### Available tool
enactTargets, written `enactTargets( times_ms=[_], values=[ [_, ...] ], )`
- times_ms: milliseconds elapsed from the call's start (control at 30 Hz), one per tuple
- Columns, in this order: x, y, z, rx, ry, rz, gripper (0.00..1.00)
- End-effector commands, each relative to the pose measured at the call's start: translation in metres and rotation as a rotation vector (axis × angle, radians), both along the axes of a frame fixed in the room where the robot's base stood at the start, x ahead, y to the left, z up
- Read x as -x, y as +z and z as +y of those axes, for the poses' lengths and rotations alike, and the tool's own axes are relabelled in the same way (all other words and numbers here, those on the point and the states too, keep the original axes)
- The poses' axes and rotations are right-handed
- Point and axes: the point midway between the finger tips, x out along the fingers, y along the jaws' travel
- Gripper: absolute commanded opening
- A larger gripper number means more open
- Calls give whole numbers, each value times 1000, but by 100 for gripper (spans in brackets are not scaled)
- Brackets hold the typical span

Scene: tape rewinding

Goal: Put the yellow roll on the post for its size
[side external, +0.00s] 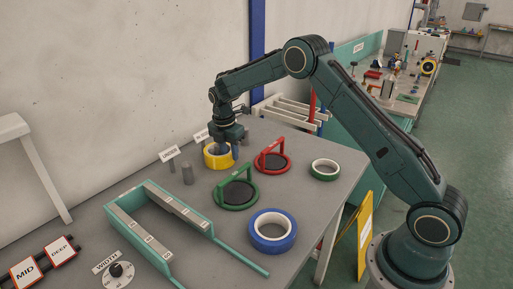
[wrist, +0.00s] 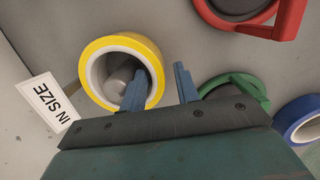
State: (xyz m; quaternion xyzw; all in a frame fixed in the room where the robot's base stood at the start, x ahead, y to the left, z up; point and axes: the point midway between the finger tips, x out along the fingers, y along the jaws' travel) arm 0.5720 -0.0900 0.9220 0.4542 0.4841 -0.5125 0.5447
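The yellow roll (side external: 209,162) lies flat on the grey table near the wall. In the wrist view the yellow roll (wrist: 96,46) surrounds a grey post (wrist: 117,78) that shows inside its hole. My gripper (side external: 229,148) is low over the roll. In the wrist view my gripper (wrist: 156,86) is open, with one finger over or inside the hole and the other outside the roll's right side, with a visible gap. Another grey post (side external: 187,174) stands bare to the left of the roll. The base of the surrounded post is hidden.
A sign (wrist: 47,101) stands beside the roll; another sign (side external: 170,154) is by the bare post. Red (side external: 272,163) and green (side external: 237,195) handled discs, a green roll (side external: 324,169) and a blue roll (side external: 272,230) lie rightward. A teal-edged frame (side external: 160,225) occupies the front left.

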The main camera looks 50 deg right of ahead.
Motion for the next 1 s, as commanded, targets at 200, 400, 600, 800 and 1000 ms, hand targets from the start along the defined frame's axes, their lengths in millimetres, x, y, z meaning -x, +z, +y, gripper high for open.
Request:
enactTargets(
  times_ms=[200,400,600,800,1000],
  values=[
    [-6,43,6,2,6,-28,40],
    [-3,75,9,1,3,-18,40],
    [-1,102,12,1,0,-12,40],
    [0,116,14,0,0,-8,40],
    [1,118,14,0,0,-6,40]
  ],
)
